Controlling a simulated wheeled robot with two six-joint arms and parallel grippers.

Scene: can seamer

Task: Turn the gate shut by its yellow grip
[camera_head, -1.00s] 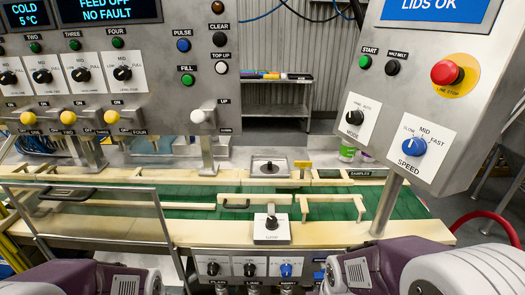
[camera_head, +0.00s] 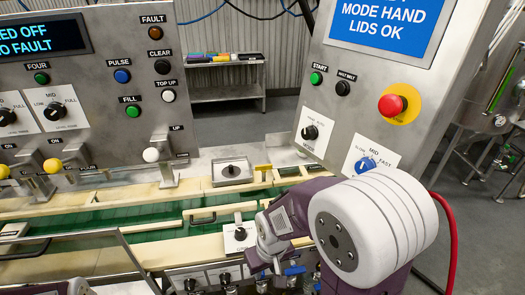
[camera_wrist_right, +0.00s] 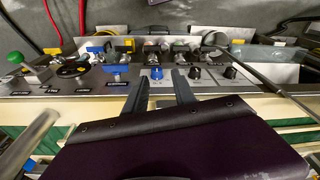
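A small yellow grip (camera_head: 263,168) stands at the far side of the green conveyor, beside the square steel plate with a dark knob. I take the cream bar beside it as part of the gate, but its exact outline is unclear. My right gripper (camera_head: 262,270) is low at the front control panel, well in front of the yellow grip and apart from it. In the right wrist view its two fingers (camera_wrist_right: 161,88) are spread, with nothing held between them; a blue knob (camera_wrist_right: 156,73) shows beyond the tips. My left gripper is out of view; only part of my left arm shows at the bottom left.
The green conveyor (camera_head: 150,228) runs between cream rails. A white plate with a black lever (camera_head: 240,237) is just behind my right gripper. The right control box (camera_head: 340,125), with a red stop button (camera_head: 392,105), overhangs the right side. A steel guard rail (camera_head: 110,250) stands front left.

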